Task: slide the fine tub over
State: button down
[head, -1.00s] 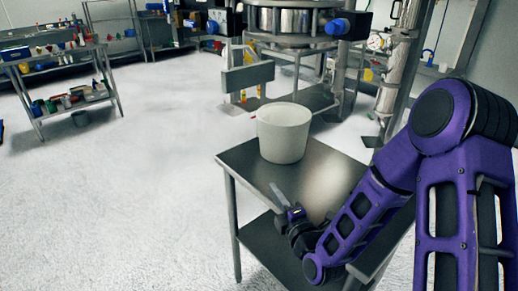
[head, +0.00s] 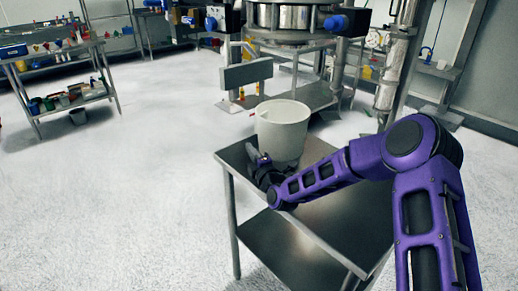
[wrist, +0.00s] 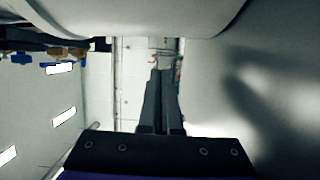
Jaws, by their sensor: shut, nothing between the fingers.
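The fine tub, a plain off-white bucket (head: 283,125), stands upright on the far part of a steel table (head: 330,222). My gripper (head: 252,152) is at the tub's lower left side, low over the table's left edge. In the wrist view, the tub's pale wall (wrist: 130,15) fills the top of the picture. The shut, empty fingers (wrist: 160,75) point along beside it, just below it in that picture. I cannot tell whether they touch the tub.
The sifter machine (head: 295,22) with its steel drum stands behind the table. A grey plate (head: 246,74) on its frame is just behind the tub. The near part of the tabletop is clear. Shelves (head: 68,95) with small containers stand far left.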

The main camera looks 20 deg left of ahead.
aim_at(263, 144)
jog(key=shift+w+d, duration=1.15)
jog(key=shift+w+d+f, duration=0.15)
jog(key=shift+w+d, duration=0.05)
jog(key=shift+w, duration=0.15)
jog(key=shift+w+d+r, duration=0.2)
jog(key=shift+w+d, duration=0.2)
